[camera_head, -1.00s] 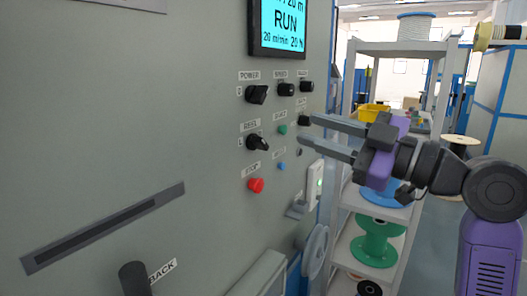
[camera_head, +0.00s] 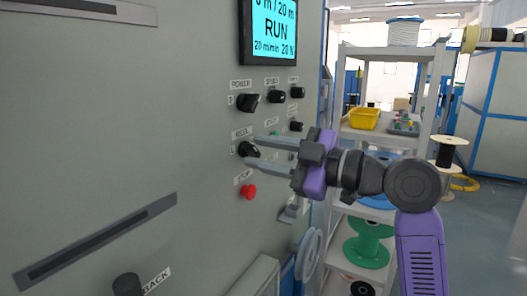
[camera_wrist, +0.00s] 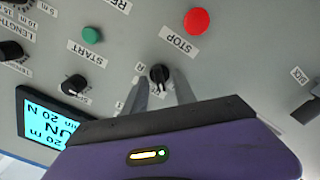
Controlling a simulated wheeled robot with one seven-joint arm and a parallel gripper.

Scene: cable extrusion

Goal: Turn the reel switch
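The reel switch (camera_head: 249,149) is a black rotary knob on the grey panel, below the power knob and above the red stop button. It also shows in the wrist view (camera_wrist: 159,73). My gripper (camera_head: 253,151) is open, its two grey fingers reaching to the panel from the right. In the wrist view the fingers (camera_wrist: 161,88) lie on either side of the reel knob, with a gap visible between them and it. The head view shows one fingertip above the knob and one below. Contact with the knob cannot be told. The fingers cover part of the reel label in the wrist view.
The red stop button (camera_head: 249,192) sits just below the lower finger. The power knob (camera_head: 248,103) is above. The green start button (camera_wrist: 91,35) is close by in the wrist view. The screen (camera_head: 272,30) reads RUN. A shelf rack (camera_head: 385,135) stands behind my arm.

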